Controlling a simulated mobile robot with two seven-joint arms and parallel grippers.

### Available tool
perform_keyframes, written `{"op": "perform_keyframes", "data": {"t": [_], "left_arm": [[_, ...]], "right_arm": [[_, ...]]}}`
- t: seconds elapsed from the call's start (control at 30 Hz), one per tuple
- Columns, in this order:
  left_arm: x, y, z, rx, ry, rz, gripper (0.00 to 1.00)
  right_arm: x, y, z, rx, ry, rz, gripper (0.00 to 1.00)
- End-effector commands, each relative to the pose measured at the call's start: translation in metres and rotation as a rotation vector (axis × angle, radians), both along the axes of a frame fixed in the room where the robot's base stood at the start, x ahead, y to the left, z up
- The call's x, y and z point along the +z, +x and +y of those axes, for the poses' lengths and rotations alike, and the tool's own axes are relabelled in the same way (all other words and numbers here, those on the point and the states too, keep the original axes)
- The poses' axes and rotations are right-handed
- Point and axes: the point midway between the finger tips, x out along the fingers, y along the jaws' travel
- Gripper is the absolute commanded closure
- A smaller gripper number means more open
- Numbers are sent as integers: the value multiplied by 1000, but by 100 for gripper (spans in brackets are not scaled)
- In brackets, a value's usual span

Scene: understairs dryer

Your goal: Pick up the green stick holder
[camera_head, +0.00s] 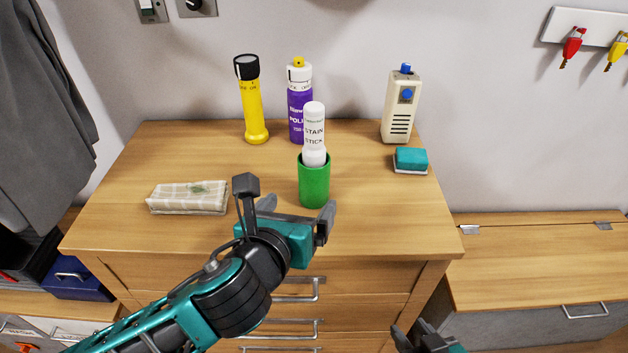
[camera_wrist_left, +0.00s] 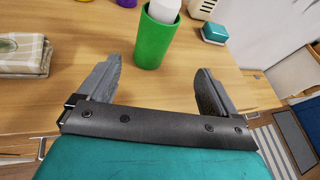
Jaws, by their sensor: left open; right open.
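The green stick holder (camera_head: 314,186) is a green cup standing upright on the wooden chest of drawers. A white stain stick (camera_head: 314,135) stands in it. My left gripper (camera_head: 296,212) is open and empty, just in front of the holder. In the left wrist view the green holder (camera_wrist_left: 153,42) stands beyond the open fingertips (camera_wrist_left: 158,75), roughly centred between them and apart from them. My right gripper (camera_head: 425,340) is low at the bottom edge, in front of the chest, open and far from the holder.
A yellow torch (camera_head: 252,105), a purple spray can (camera_head: 299,115) and a cream device (camera_head: 401,108) stand behind the holder. A teal sponge (camera_head: 411,159) lies right and a folded cloth (camera_head: 188,197) left. The chest top (camera_head: 400,215) is clear at front right.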

Motion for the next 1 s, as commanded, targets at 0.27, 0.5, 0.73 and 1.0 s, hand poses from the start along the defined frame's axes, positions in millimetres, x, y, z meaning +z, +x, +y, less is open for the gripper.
{"op": "perform_keyframes", "data": {"t": [0.27, 0.5, 0.73, 1.0], "left_arm": [[-10, 13, 2, 5, 133, 0, 8], [-24, 48, -8, 5, 130, 0, 8], [-30, 63, -12, 3, 128, 0, 8], [-34, 94, -20, 5, 126, 0, 8]], "right_arm": [[0, 0, 0, 0, 0, 0, 57], [0, 0, 0, 0, 0, 0, 57], [0, 0, 0, 0, 0, 0, 57], [0, 0, 0, 0, 0, 0, 57]]}}
